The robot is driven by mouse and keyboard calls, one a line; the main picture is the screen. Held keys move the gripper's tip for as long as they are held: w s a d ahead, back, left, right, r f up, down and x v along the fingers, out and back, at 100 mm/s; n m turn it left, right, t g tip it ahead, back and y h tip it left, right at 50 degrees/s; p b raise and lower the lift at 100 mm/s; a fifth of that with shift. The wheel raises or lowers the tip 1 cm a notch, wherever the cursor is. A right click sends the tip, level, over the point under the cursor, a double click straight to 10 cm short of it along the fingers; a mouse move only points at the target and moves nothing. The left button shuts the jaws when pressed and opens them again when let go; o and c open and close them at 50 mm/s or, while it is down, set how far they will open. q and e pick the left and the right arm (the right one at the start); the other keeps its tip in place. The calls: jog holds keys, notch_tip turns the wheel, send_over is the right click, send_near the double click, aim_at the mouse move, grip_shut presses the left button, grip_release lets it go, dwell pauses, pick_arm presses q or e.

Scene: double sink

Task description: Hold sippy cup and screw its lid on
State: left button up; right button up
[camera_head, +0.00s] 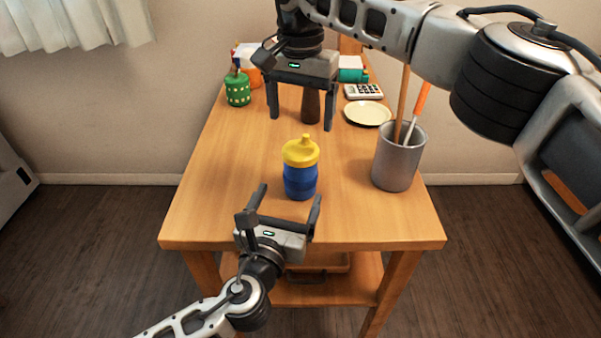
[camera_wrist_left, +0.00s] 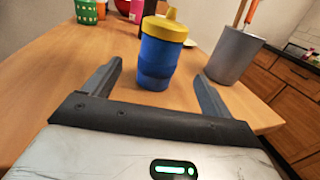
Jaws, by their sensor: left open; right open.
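The sippy cup (camera_head: 300,182) is blue and stands upright on the wooden table, near the middle of its front part. Its yellow lid (camera_head: 301,151), with a spout, sits on top of the cup; I cannot tell how tightly. Both also show in the left wrist view, the cup (camera_wrist_left: 157,60) and the lid (camera_wrist_left: 166,27), beyond and between the fingers. My left gripper (camera_head: 289,197) is open and empty, just in front of the cup at the table's front edge. My right gripper (camera_head: 299,122) is open and empty, pointing down above the table behind the cup.
A grey metal holder (camera_head: 397,164) with long-handled utensils stands right of the cup. A cream plate (camera_head: 368,113), a calculator (camera_head: 364,91), a green perforated container (camera_head: 238,90) and a dark brown object (camera_head: 310,105) are farther back. The table left of the cup is clear.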

pick_arm(q)
jog(key=x, duration=1.1)
jog(key=shift+w, duration=0.2)
jog(key=c, duration=1.8)
grip_shut()
pick_arm(e)
jog(key=m, duration=0.2)
jog(key=shift+m, duration=0.3)
jog(key=m, duration=0.4)
jog(key=shift+r, duration=0.1)
jog(key=m, duration=0.6)
jog(key=shift+r+m, duration=0.15)
jog(key=shift+m, duration=0.25)
